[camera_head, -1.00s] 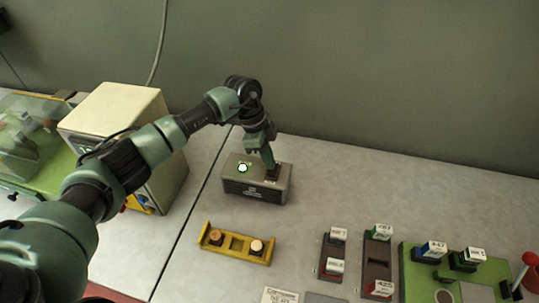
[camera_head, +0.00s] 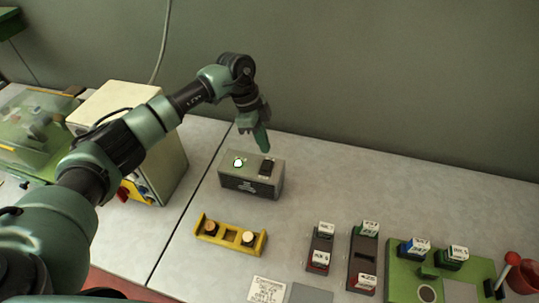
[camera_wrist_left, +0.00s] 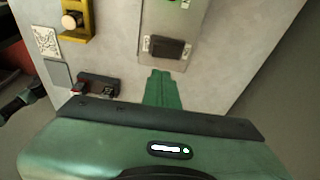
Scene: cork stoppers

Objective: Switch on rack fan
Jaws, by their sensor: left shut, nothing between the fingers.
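A grey box (camera_head: 233,184) stands on the bench in the head view, its top carrying a dark rocker switch (camera_head: 267,166) and a bright green-white round lamp (camera_head: 238,162). My left gripper (camera_head: 262,147) is shut and empty, just above and behind the switch, apart from it. In the left wrist view the shut green fingers (camera_wrist_left: 162,78) point towards the switch (camera_wrist_left: 166,47) on the box (camera_wrist_left: 150,22). A small green light (camera_wrist_left: 186,4) shows at the top edge there. My right gripper is not in view.
A cream cabinet (camera_head: 155,130) stands to the left. Dark racks with labelled blocks (camera_head: 342,258) and a green board (camera_head: 400,279) are at front right. The bench right of the box is clear.

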